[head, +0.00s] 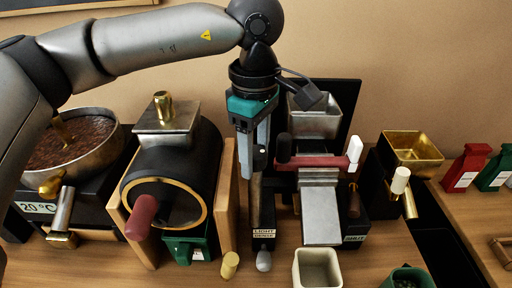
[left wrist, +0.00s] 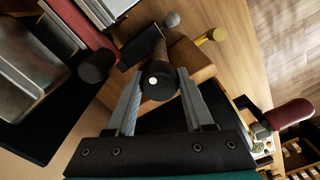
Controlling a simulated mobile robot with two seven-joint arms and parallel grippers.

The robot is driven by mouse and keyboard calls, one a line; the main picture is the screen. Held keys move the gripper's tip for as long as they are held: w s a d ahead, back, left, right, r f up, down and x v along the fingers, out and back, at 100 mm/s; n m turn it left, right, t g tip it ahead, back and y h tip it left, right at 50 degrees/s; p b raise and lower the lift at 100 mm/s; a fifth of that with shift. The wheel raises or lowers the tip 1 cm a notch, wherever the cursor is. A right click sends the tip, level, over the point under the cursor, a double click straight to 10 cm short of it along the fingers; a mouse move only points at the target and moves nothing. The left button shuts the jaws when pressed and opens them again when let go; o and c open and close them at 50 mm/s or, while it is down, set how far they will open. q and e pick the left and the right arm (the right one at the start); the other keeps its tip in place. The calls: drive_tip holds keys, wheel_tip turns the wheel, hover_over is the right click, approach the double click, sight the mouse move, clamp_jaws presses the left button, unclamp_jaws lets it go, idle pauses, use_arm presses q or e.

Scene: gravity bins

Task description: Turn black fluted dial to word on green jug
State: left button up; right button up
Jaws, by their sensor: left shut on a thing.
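My left gripper (head: 256,165) points down, its fingers closed around the black dial (left wrist: 159,82) at the top of a dark upright post; in the left wrist view the dial shows a white dot on top. In the head view the fingers largely cover it. A label plate (head: 264,234) at the foot of the post appears to read LIGHT above a second, blurred word. A green jug (head: 188,248) with a pale label stands under the black drum; its word is too small to read. My right gripper is not in view.
Left of my gripper is the black drum (head: 172,190) with a maroon handle (head: 141,217). Right of it are a red bar (head: 312,162) and a metal chute (head: 320,213). A cream square cup (head: 317,269) and a green cup (head: 407,279) stand in front.

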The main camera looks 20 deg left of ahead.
sight(255, 151)
use_arm(q)
clamp_jaws()
drive_tip(key=m+b, duration=0.1)
drive_tip(key=m, duration=0.2)
drive_tip(key=shift+f+m, duration=0.1)
drive_tip(key=shift+m, duration=0.3)
drive_tip(key=m+b, duration=0.1)
drive_tip(key=m, duration=0.3)
drive_tip(key=o, duration=1)
unclamp_jaws()
drive_tip(key=shift+c, duration=0.2)
drive_tip(key=shift+r, duration=0.2)
drive_tip(key=shift+r+p, duration=1.55)
drive_tip(key=shift+r, duration=0.85)
